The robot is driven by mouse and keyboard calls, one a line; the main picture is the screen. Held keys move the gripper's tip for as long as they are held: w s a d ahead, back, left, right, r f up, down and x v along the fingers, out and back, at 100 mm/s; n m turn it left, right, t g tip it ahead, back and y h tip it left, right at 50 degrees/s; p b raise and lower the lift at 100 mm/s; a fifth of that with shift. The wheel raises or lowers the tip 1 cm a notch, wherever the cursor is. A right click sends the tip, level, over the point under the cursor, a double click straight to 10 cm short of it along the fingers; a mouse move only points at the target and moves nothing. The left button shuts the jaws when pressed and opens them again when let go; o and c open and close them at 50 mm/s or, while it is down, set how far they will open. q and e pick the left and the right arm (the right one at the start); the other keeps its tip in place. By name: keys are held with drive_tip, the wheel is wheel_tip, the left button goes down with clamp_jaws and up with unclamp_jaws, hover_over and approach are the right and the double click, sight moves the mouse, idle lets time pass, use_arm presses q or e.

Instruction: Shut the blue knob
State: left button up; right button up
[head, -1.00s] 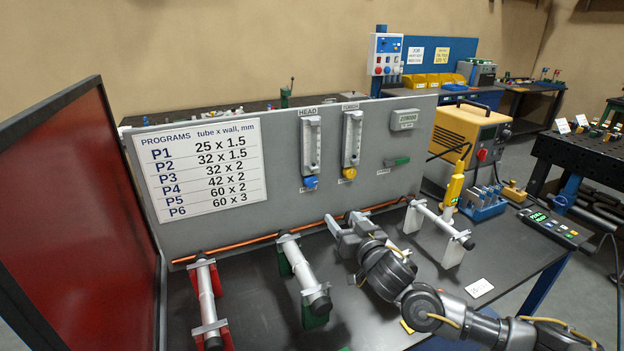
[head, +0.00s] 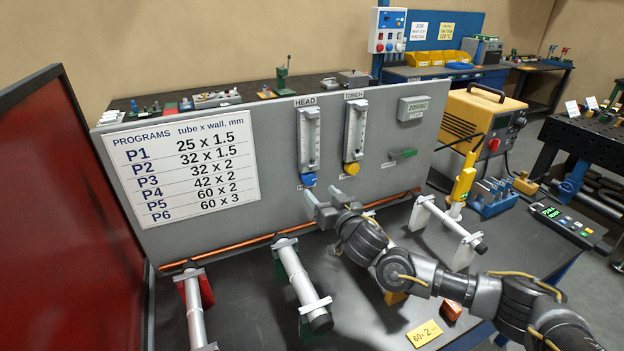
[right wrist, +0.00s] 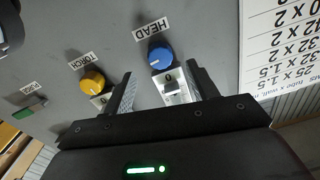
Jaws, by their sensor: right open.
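The blue knob (head: 308,179) sits on the grey panel (head: 250,130) at the foot of the flow meter labelled HEAD. In the right wrist view the blue knob (right wrist: 160,56) lies ahead of my right gripper, roughly between the lines of its two fingers. My right gripper (head: 322,203) is open and empty, just below and in front of the knob. In the right wrist view the fingers (right wrist: 160,90) stand apart, with the lower part of the HEAD meter showing between them. Contact with the knob is not visible. My left gripper is not in view.
A yellow knob (head: 351,168) under the TORCH meter is close to the right of the blue one. A green handle (head: 403,153) is farther right. A copper tube (head: 240,247) runs along the panel's foot. Tube stands (head: 300,285) and a yellow torch (head: 462,180) stand on the bench.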

sight(312, 181)
drive_tip(key=p+x, duration=0.1)
drive_tip(key=x, duration=0.4)
drive_tip(key=shift+w+r, duration=0.1)
drive_tip(key=shift+w, duration=0.1)
drive_tip(key=shift+x, duration=0.8)
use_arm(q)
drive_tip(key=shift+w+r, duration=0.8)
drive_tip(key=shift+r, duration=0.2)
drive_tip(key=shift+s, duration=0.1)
use_arm(e)
drive_tip(key=shift+c, duration=0.5)
